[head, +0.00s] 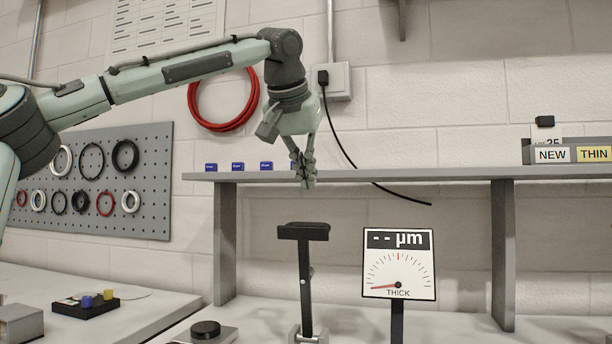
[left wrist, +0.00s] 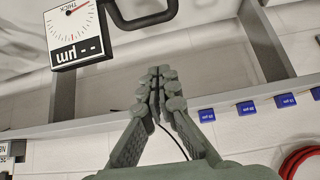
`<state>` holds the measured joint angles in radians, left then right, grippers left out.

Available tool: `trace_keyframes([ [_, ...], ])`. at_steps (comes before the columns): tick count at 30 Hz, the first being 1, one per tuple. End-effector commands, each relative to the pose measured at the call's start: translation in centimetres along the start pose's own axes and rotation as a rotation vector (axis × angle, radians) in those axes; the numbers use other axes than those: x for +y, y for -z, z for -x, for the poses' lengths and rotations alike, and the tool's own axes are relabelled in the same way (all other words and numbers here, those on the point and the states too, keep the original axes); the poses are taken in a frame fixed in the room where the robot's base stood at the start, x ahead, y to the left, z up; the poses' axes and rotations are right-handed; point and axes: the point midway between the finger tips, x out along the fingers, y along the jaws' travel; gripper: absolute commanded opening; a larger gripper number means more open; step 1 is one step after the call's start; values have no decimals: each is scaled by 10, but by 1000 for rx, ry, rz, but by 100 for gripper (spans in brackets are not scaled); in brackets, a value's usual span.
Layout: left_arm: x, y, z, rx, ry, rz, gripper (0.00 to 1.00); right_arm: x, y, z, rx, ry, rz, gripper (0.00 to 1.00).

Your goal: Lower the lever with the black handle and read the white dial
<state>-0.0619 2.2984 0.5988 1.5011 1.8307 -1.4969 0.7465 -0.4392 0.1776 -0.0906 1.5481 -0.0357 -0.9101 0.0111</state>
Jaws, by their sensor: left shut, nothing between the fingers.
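The lever (head: 305,280) stands upright with its black handle (head: 303,231) at the top. In the left wrist view the black handle (left wrist: 143,20) is at the top edge, partly cut off. The white dial (head: 398,266) stands to the right of the lever, reads "-- µm" and "THICK", and its red needle points to the lower left. It also shows upside down in the left wrist view (left wrist: 75,28). My left gripper (head: 308,183) is shut and empty, pointing down above the black handle and apart from it. My right gripper is not in view.
A grey shelf (head: 440,173) runs behind the lever, with small blue blocks (head: 238,166) on its left part and a bin (head: 575,151) marked "NEW" and "THIN" at right. A black knob (head: 205,329) sits left of the lever's base. A pegboard (head: 100,180) holds rings.

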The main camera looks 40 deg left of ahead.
Motion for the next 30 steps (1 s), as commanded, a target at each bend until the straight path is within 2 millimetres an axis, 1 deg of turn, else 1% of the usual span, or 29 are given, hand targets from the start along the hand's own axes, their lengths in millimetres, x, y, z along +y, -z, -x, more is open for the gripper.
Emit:
trace_keyframes([
  [1,0,-1,-13,-5,1,0,0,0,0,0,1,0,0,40],
  [9,-1,-1,-70,-4,1,2,0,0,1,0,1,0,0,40],
  [13,0,-20,-60,1,-4,0,0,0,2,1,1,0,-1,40],
  [18,-1,-34,-56,0,-1,2,0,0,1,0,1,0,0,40],
  [23,-1,-38,-54,0,0,3,0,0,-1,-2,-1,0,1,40],
  [30,-1,-38,-54,0,0,3,0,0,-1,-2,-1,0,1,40],
])
